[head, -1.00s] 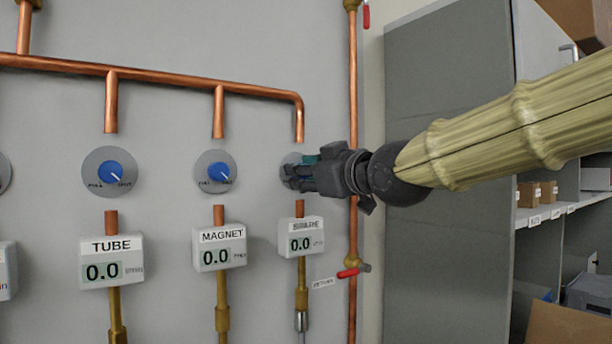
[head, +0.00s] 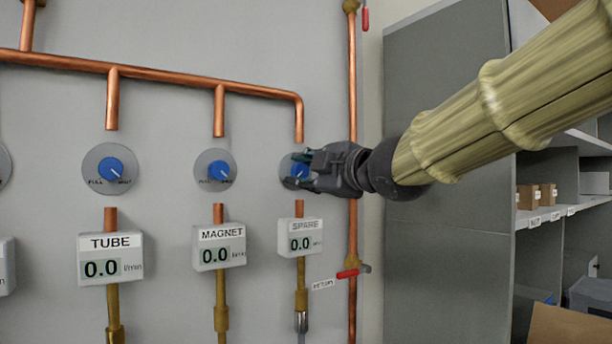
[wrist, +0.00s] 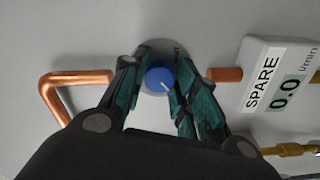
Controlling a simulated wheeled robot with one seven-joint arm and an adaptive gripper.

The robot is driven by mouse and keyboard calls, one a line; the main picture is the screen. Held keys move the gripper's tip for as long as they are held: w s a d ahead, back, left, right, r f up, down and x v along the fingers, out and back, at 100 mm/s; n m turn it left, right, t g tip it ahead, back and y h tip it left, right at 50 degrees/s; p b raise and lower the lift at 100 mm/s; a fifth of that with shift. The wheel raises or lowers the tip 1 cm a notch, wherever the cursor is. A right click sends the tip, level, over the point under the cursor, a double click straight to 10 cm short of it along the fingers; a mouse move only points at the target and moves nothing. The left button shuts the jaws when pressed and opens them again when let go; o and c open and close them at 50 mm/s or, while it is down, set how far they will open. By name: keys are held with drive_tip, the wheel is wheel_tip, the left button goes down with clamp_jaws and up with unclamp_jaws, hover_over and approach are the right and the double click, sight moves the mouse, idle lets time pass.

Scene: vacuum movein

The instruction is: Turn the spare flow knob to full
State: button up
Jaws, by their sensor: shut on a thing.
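The spare flow knob (head: 299,170) is a blue round knob on a grey disc on the wall panel, above the white meter labelled SPARE (head: 300,238), which reads 0.0. My gripper (head: 298,170) reaches it from the right, with its fingers on either side of the knob. In the wrist view the blue knob (wrist: 159,77) sits between the two teal-padded fingers of my gripper (wrist: 161,84), which is shut on it. A pale pointer line shows on the knob's face. Most of the disc's lettering is hidden by the fingers.
Two similar blue knobs, for MAGNET (head: 218,170) and TUBE (head: 115,168), are to the left, above meters reading 0.0. A vertical copper pipe (head: 352,120) with a red-handled valve (head: 349,273) runs just right of the spare knob. Grey shelving (head: 450,150) stands at the right.

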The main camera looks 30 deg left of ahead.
drive_tip(key=shift+f+n, duration=0.2)
drive_tip(key=shift+n, duration=0.3)
drive_tip(key=shift+r, duration=0.1)
drive_tip(key=o, duration=1)
drive_tip(key=shift+r, duration=0.1)
drive_tip(key=shift+d, duration=0.1)
drive_tip(key=v, duration=1.2)
